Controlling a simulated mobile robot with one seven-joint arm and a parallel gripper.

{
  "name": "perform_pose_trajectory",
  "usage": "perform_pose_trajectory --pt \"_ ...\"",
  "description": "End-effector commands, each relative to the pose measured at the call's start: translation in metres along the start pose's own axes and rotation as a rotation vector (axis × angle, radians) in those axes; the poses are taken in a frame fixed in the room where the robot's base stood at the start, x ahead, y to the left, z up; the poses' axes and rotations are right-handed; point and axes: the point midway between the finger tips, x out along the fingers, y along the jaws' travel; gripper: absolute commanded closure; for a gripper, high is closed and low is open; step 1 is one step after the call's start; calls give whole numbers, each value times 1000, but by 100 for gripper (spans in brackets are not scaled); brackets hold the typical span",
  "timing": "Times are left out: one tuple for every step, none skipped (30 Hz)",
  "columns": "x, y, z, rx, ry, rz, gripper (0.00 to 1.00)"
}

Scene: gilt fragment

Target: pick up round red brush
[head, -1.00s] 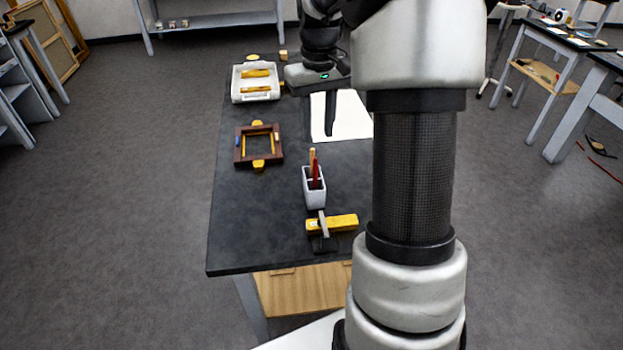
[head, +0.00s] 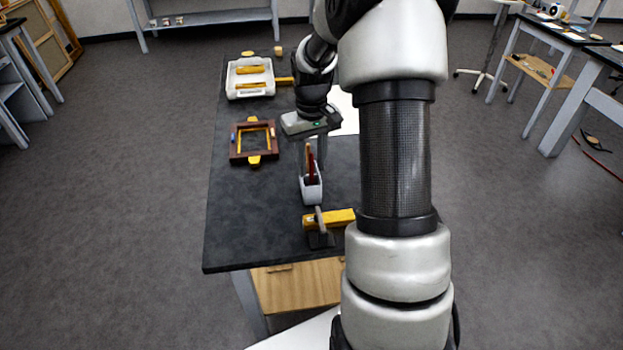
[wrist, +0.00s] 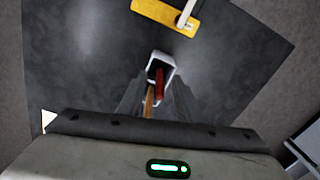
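My gripper (head: 311,160) is just above and behind the cup, pointing down. Its fingers are apart, one on each side of the handles, and it holds nothing. Whether a finger touches a handle cannot be told.
A yellow block with a grey-and-black tool (head: 330,219) lies in front of the cup. A brown frame with yellow pieces (head: 253,142) lies to the left. A white tray (head: 250,92) stands at the back left. The table's front left (head: 245,225) is clear.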

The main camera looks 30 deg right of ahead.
Motion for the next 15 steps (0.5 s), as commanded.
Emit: perform_pose_trajectory --pt "0 0 0 0 0 0 68" --pt "0 0 0 0 0 0 68" --pt "0 0 0 0 0 0 68" --pt "0 0 0 0 0 0 68" --pt "0 0 0 0 1 0 70" --pt "0 0 0 0 1 0 76" --pt "0 0 0 0 1 0 81" --pt "0 0 0 0 1 0 86" --pt "-1 0 0 0 1 0 93" --pt "-1 0 0 0 1 0 98" --pt "-1 0 0 0 1 0 100" --pt "-1 0 0 0 1 0 100" --pt "-1 0 0 0 1 0 100" --pt "-1 0 0 0 1 0 100" --pt "-1 0 0 0 1 0 100"
